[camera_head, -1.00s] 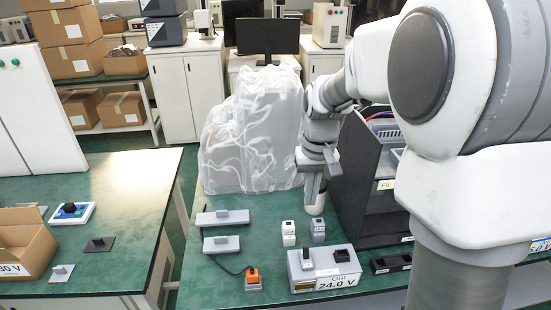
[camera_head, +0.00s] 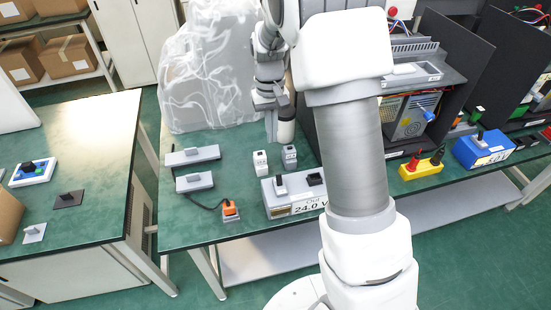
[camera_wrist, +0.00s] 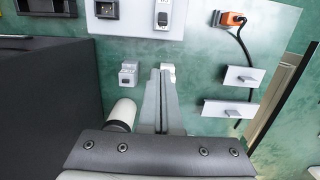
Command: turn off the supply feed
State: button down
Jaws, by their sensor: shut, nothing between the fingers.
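A grey supply box (camera_head: 300,203) labelled "Out 24.0 V" stands at the table's front edge. An orange plug (camera_head: 230,209) sits in a grey base, with a black cable running back to a grey box with a lever (camera_head: 194,182). My gripper (camera_wrist: 160,75) is shut and empty, behind the supply box; its fingers partly hide a small white block (camera_wrist: 168,70).
A small grey block (camera_head: 289,156), a second lever box (camera_head: 192,155) and a plastic-wrapped bulk (camera_head: 205,75) are nearby. A dark cabinet wall (camera_wrist: 45,110) stands left in the wrist view.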

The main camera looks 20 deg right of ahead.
aim_at(279, 180)
jog(key=shift+s+f+b, duration=0.1)
jog(key=shift+s+f, duration=0.7)
jog(key=shift+f, duration=0.55)
jog(key=shift+s+f+b, duration=0.1)
jog(key=shift+s+f, duration=0.65)
jog(key=shift+f, duration=0.6)
jog(key=shift+s+f+b, duration=0.1)
jog(key=shift+s+f, duration=0.7)
jog(key=shift+f, duration=0.55)
jog(key=shift+s+t+b, duration=0.1)
jog(key=shift+t+b, duration=0.2)
